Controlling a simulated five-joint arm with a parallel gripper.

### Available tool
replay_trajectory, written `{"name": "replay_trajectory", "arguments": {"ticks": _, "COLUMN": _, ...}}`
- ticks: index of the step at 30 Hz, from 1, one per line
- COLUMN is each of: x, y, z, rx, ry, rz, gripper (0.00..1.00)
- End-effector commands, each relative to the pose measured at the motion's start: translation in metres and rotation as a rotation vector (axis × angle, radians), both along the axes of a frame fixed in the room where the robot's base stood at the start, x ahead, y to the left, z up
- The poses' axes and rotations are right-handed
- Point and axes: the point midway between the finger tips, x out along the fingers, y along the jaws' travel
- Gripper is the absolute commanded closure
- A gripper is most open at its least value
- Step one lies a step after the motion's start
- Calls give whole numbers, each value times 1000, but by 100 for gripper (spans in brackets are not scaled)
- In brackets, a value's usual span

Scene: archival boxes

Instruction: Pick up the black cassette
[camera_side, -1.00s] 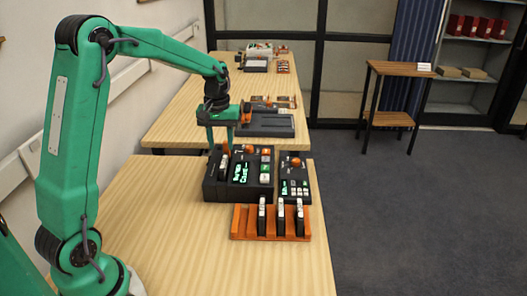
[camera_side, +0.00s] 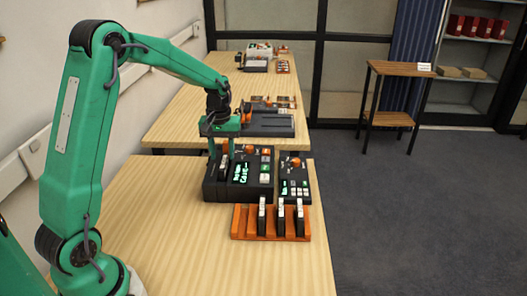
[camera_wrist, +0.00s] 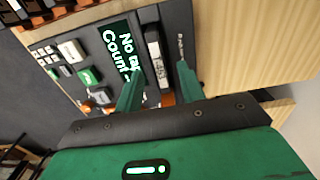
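A black cassette (camera_side: 223,165) with a white label stands in the slot at the left end of a dark console (camera_side: 250,192). In the wrist view the cassette's labelled edge (camera_wrist: 155,58) shows between my two green fingers. My gripper (camera_wrist: 160,82) is open, with one finger on either side of the cassette; I cannot tell whether either touches it. In the side view my gripper (camera_side: 221,152) is over the console's left part, pointing down. Several more black cassettes (camera_side: 281,217) stand in an orange rack (camera_side: 247,226) in front of the console.
A smaller dark keypad unit (camera_side: 294,178) with an orange knob stands right of the console. A second table behind holds a dark tray-like device (camera_side: 265,124). The near table (camera_side: 190,245) is clear to the left and front of the rack.

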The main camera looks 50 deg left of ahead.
Motion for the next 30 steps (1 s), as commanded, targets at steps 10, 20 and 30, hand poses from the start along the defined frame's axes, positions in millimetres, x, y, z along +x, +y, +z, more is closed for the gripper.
{"name": "replay_trajectory", "arguments": {"ticks": 10, "x": 3, "y": 1, "z": -38, "rx": -1, "ry": 3, "rz": 0, "gripper": 61}}
{"name": "replay_trajectory", "arguments": {"ticks": 20, "x": 3, "y": 1, "z": -44, "rx": -1, "ry": 1, "rz": 0, "gripper": 61}}
{"name": "replay_trajectory", "arguments": {"ticks": 30, "x": 3, "y": 1, "z": -43, "rx": -1, "ry": 1, "rz": 0, "gripper": 73}}
